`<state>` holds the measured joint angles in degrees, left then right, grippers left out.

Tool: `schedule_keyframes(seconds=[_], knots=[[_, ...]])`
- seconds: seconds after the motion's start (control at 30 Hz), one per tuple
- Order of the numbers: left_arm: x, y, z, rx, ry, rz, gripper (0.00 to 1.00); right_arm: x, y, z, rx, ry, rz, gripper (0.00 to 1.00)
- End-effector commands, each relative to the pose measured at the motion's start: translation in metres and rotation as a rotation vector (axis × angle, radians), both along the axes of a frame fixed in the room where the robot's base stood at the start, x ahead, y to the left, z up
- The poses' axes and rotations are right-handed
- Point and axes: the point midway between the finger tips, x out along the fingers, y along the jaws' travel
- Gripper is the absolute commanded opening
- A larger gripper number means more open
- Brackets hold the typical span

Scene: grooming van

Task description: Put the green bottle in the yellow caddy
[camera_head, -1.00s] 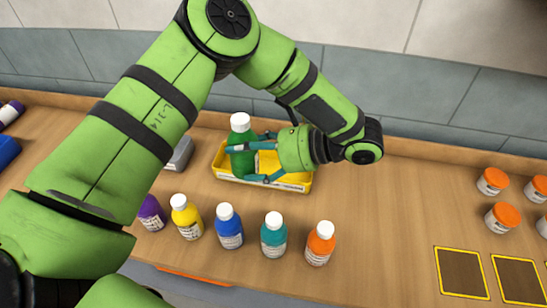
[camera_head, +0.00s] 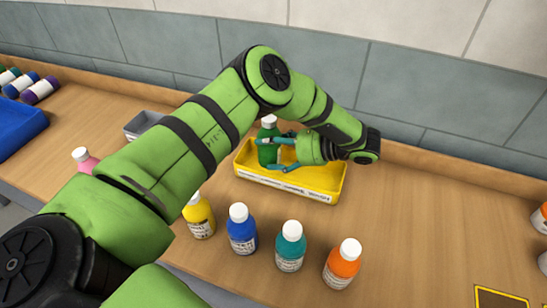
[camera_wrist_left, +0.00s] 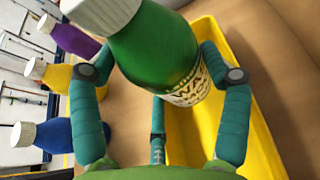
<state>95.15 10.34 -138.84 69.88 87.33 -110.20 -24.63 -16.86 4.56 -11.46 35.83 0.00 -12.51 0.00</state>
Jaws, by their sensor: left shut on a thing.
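The green bottle (camera_head: 267,153) with a white cap is held upright by my left gripper (camera_head: 282,152) at the left end of the yellow caddy (camera_head: 312,192). The caddy is a shallow tray with a label on its front. In the left wrist view, the gripper's teal fingers (camera_wrist_left: 160,95) are around the green bottle (camera_wrist_left: 155,55), and the yellow caddy (camera_wrist_left: 262,150) shows below and to the right. I cannot tell whether the bottle's base touches the caddy floor. My right gripper is not in view.
Yellow (camera_head: 200,218), blue (camera_head: 242,232), teal (camera_head: 290,248) and orange (camera_head: 342,265) bottles stand in a row before the caddy. A pink bottle (camera_head: 84,160) and grey tray (camera_head: 148,124) are left. A blue bin (camera_head: 20,128) is far left.

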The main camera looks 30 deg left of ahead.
Motion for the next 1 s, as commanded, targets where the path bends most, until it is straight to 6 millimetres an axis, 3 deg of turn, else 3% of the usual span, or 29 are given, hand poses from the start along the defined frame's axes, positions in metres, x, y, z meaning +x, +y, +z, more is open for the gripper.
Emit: schedule_keyframes(seconds=[0.17, 0.4, 0.67, 0.7, 1.0], knots=[[0.007, 0.007, -0.007, 0.003, -0.001, -0.002, 0.33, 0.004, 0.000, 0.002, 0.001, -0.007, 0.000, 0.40], [0.007, 0.006, -0.040, 0.003, 0.000, -0.004, 0.33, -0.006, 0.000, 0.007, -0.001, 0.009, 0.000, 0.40], [0.007, 0.006, -0.045, 0.001, -0.001, -0.003, 0.33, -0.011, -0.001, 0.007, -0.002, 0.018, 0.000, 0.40], [0.007, 0.006, -0.046, -0.001, 0.000, -0.003, 0.88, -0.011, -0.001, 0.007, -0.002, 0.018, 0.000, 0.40], [0.007, 0.006, -0.046, -0.001, 0.000, -0.002, 0.88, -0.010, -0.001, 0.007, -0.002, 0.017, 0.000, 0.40]])
